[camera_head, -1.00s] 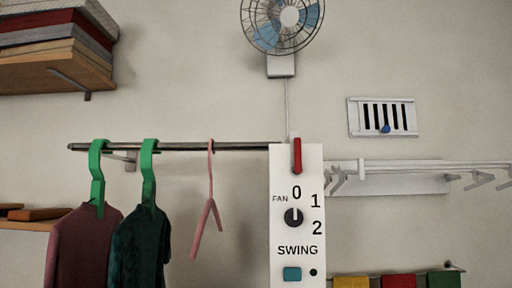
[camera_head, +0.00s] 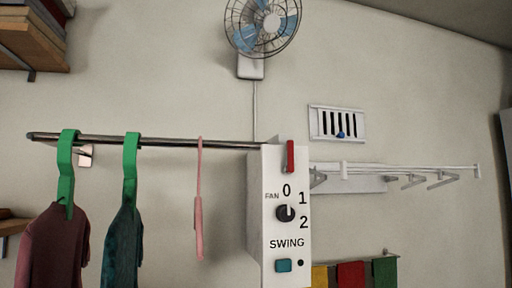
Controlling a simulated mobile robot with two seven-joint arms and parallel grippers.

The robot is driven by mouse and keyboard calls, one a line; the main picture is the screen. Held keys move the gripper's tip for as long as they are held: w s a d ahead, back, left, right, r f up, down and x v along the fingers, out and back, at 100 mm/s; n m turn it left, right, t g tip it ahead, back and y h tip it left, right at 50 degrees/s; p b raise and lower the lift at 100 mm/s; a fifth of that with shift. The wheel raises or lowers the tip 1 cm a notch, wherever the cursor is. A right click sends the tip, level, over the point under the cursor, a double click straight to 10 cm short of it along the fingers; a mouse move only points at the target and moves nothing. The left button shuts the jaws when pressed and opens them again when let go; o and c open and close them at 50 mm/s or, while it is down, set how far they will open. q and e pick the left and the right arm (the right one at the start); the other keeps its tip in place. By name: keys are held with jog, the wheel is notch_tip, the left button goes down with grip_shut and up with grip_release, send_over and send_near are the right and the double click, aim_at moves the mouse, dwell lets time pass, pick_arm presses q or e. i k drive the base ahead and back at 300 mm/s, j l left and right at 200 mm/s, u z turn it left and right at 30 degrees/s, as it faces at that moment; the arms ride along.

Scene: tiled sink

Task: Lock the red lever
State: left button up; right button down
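The red lever (camera_head: 290,156) stands upright at the top of the front face of a white control box (camera_head: 256,210). Below it on the box are a FAN dial (camera_head: 285,213) marked 0, 1 and 2, and a teal SWING button (camera_head: 283,266). The dial's pointer direction is hard to tell at this size. Neither of my grippers shows in the head view, and nothing touches the lever.
A metal rail (camera_head: 170,142) with green hangers, clothes and a pink hanger (camera_head: 199,205) runs left of the box. A white drying rack (camera_head: 400,168) and a vent (camera_head: 337,124) are on the wall at right. A fan (camera_head: 262,22) hangs above. Coloured cloths (camera_head: 351,274) hang lower right.

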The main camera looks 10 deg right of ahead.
aim_at(289, 169)
jog(key=j, duration=0.75)
jog(key=k+j, duration=0.1)
jog(key=j, duration=0.65)
jog(key=i+z, duration=0.05)
